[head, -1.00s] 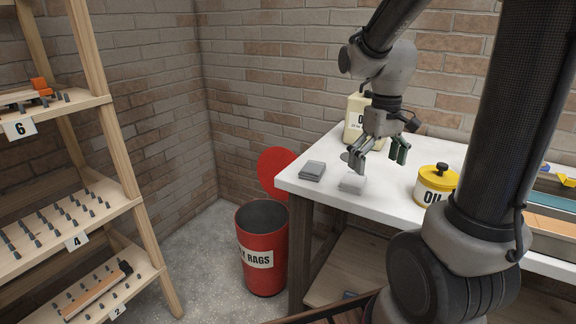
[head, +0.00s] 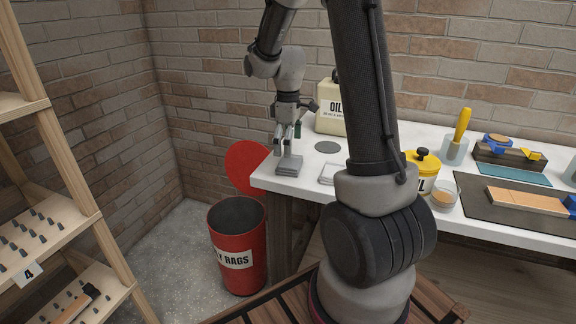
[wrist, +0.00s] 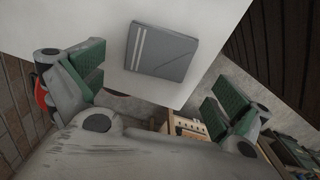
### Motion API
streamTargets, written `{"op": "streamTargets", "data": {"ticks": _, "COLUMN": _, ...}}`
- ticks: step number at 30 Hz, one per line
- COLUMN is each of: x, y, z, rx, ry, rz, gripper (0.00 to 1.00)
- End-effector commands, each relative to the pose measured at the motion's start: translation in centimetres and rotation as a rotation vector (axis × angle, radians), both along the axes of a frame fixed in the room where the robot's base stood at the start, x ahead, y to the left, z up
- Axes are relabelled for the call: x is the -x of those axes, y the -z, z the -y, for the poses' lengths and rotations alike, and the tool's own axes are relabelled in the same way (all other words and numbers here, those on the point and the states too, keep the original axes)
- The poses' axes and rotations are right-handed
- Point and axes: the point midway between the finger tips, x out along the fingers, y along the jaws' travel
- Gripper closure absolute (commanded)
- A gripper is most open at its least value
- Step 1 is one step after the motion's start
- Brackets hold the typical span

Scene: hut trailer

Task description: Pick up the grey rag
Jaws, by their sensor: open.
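The grey rag (head: 289,166) is a folded square lying flat on the white table near its left corner. In the wrist view the rag (wrist: 160,52) shows two pale stripes along one side and lies ahead of the gap between my fingers. My gripper (head: 286,150) points down just above and behind the rag. Its green-padded fingers stand wide apart in the wrist view (wrist: 157,88), with nothing between them. I cannot tell the exact height of the fingertips over the rag.
A pale folded cloth (head: 328,174) lies right of the rag, partly behind my arm. A red rag bin (head: 238,258) with a raised red lid (head: 246,166) stands left of the table.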

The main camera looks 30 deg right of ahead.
Motion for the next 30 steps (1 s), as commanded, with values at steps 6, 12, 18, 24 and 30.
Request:
{"op": "streamTargets", "data": {"ticks": 6, "x": -0.1, "y": 3.3, "z": -0.1, "rx": 0.0, "ry": 0.001, "rz": -0.004, "gripper": 0.0}}
{"op": "streamTargets", "data": {"ticks": 12, "x": -0.1, "y": 5.5, "z": -0.1, "rx": 0.0, "ry": 0.002, "rz": -0.001, "gripper": 0.0}}
{"op": "streamTargets", "data": {"ticks": 18, "x": -0.2, "y": 5.6, "z": -0.1, "rx": 0.0, "ry": 0.002, "rz": 0.001, "gripper": 0.0}}
{"op": "streamTargets", "data": {"ticks": 24, "x": -0.2, "y": 5.6, "z": -0.1, "rx": 0.001, "ry": 0.002, "rz": 0.001, "gripper": 0.31}}
{"op": "streamTargets", "data": {"ticks": 30, "x": -0.2, "y": 5.6, "z": -0.1, "rx": 0.0, "ry": 0.002, "rz": 0.0, "gripper": 0.37}}
